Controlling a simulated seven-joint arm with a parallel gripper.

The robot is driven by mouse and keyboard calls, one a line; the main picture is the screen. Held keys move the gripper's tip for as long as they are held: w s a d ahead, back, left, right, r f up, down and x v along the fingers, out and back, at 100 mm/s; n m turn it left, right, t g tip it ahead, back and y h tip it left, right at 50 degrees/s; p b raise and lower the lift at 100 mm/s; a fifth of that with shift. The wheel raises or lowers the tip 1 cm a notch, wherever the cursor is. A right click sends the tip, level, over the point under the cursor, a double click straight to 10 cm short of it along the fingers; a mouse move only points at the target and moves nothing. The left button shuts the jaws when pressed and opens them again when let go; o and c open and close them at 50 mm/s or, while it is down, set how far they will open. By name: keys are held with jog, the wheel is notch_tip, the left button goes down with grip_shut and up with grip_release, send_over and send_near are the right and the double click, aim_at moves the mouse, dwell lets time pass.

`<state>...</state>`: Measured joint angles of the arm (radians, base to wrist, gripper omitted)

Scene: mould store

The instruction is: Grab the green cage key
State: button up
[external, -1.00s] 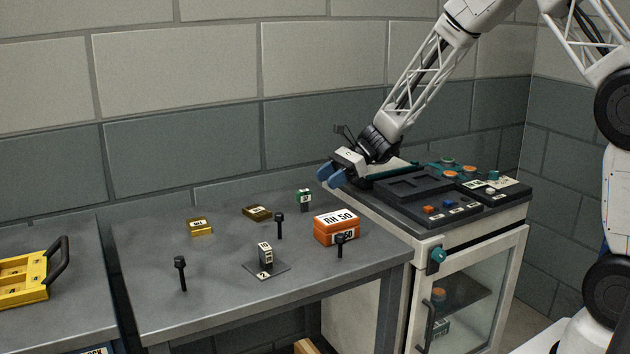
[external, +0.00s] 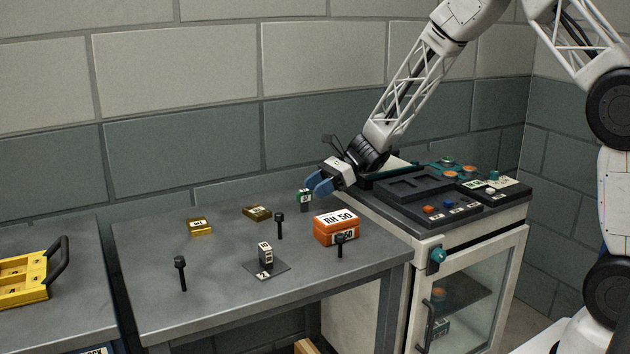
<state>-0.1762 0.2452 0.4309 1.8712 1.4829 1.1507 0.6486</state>
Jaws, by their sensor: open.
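The green cage key appears to be the small green-topped block with a white label (external: 305,199), upright on the grey table toward its back right. Its lower part is dark. My gripper (external: 317,184), with blue fingers, is open just above and to the right of this block. In this view the fingertips come close to the block's top. I cannot tell whether they touch it. Nothing shows between the fingers.
Black pegs (external: 280,225), brass blocks (external: 199,226) and a small block on a plate (external: 266,257) share the table (external: 220,290). A cabinet with a black tray (external: 404,187) adjoins at right.

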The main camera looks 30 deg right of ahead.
aim_at(297, 201)
jog(key=shift+a, duration=0.1)
jog(key=shift+x, duration=2.55)
jog(key=shift+f, duration=0.1)
grip_shut()
